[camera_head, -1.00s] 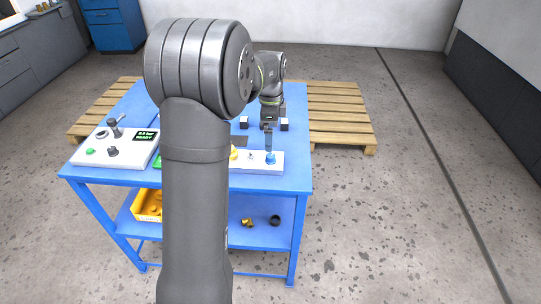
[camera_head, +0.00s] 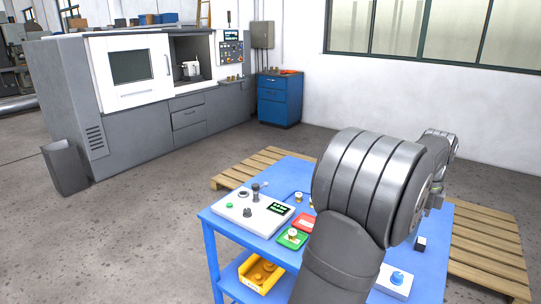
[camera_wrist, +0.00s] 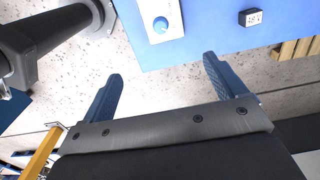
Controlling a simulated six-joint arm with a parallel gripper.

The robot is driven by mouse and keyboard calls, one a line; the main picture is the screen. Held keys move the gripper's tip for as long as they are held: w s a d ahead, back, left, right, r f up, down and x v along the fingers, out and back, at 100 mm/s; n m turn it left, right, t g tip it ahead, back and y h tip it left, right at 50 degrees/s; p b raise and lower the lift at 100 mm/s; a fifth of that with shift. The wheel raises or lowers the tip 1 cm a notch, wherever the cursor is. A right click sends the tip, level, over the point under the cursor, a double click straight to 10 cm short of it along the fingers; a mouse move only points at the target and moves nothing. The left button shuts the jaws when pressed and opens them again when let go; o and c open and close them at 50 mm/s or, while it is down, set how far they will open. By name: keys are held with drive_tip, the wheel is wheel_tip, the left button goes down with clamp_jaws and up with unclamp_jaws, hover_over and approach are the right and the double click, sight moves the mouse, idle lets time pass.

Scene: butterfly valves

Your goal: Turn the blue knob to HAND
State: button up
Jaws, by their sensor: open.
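The blue knob (camera_head: 397,278) sits on a white panel (camera_head: 385,285) at the right front of the blue table (camera_head: 440,230). In the wrist view the knob (camera_wrist: 160,25) shows at the top centre, on the white panel (camera_wrist: 138,12). My gripper (camera_wrist: 161,68) is open and empty, its two blue fingers wide apart. The knob lies beyond the fingertips, roughly in line with the gap, and is not between them. My arm hides most of my gripper in the head view. The HAND marking cannot be read.
A small block marked 48 V (camera_wrist: 251,17) stands on the table near the panel. Left on the table are a control box (camera_head: 235,212) with a display and a green piece (camera_head: 290,240). A yellow bin (camera_head: 262,272) is on the shelf below. Pallets lie around the table.

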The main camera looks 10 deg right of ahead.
sight(398, 275)
drive_tip(key=shift+d+f, duration=0.1)
drive_tip(key=shift+f, duration=0.6)
drive_tip(key=c, duration=0.7)
wheel_tip(398, 275, down, 17)
drive_tip(key=shift+f, duration=0.1)
drive_tip(key=shift+c, duration=0.2)
drive_tip(key=shift+c, duration=0.4)
drive_tip(key=c, duration=0.9)
